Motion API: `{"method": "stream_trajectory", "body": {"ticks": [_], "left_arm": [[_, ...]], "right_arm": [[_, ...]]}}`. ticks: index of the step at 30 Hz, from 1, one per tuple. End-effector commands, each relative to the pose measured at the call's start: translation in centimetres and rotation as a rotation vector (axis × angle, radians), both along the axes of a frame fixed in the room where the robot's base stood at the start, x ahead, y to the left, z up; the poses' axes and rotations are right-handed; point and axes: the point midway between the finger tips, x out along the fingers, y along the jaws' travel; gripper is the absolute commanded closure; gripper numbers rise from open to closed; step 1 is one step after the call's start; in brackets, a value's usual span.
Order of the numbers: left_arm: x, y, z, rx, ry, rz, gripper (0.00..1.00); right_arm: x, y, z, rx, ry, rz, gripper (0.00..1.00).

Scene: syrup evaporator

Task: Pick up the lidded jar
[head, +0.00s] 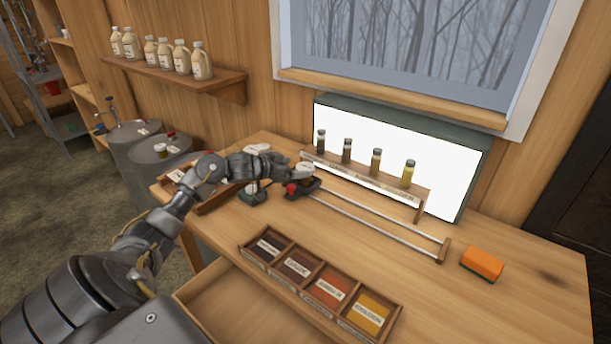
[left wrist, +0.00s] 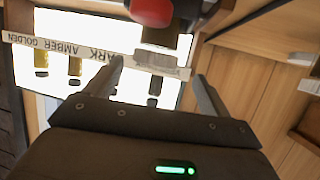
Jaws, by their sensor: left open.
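A small pale-topped thing (head: 305,168), which looks like the lidded jar, stands at the black carriage on the two rails, just below the sample rack's left end. My left gripper (head: 290,170) reaches to it from the left, and its fingers are hard to make out there. In the left wrist view the two fingers of my left gripper (left wrist: 160,80) are spread apart. Between and beyond them are a blurred greyish piece and the label strip (left wrist: 70,48). I cannot tell whether the fingers touch the jar. My right gripper is not in view.
A red knob (head: 292,188) sits on the carriage; it hangs close in the left wrist view (left wrist: 152,10). The rack (head: 370,180) with several sample bottles stands before the lit panel (head: 450,170). A compartment tray (head: 270,262) and an orange sponge (head: 482,263) lie on the bench.

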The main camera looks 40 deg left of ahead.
Motion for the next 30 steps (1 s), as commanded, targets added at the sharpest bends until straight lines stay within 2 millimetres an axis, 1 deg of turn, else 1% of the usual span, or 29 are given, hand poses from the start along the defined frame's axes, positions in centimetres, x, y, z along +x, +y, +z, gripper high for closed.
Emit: {"method": "stream_trajectory", "body": {"ticks": [2, 4, 8, 12, 16, 21, 23, 30], "left_arm": [[0.2, -0.1, 0.0, -0.001, 0.0, -0.001, 0.18], [0.8, -0.4, -0.2, -0.004, 0.001, 0.0, 0.18], [2.6, -1.2, -0.9, -0.006, 0.0, 0.0, 0.18], [4.0, -1.4, -1.8, -0.004, 0.001, 0.002, 0.18], [4.5, -1.4, -2.0, -0.001, 0.0, 0.001, 0.18], [4.5, -1.5, -2.1, 0.0, 0.0, 0.001, 0.18], [4.5, -1.5, -2.1, 0.0, 0.0, 0.001, 0.25], [4.5, -1.5, -2.1, -0.001, 0.0, 0.0, 0.56]], "right_arm": [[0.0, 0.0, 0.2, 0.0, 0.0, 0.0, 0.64], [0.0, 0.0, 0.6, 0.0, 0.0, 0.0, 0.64], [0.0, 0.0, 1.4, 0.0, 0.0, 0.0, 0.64], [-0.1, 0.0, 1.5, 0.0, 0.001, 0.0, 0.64], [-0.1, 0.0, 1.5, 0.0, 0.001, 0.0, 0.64], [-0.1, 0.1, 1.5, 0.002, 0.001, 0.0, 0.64], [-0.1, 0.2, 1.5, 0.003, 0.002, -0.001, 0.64], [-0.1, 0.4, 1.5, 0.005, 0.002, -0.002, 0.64]]}}
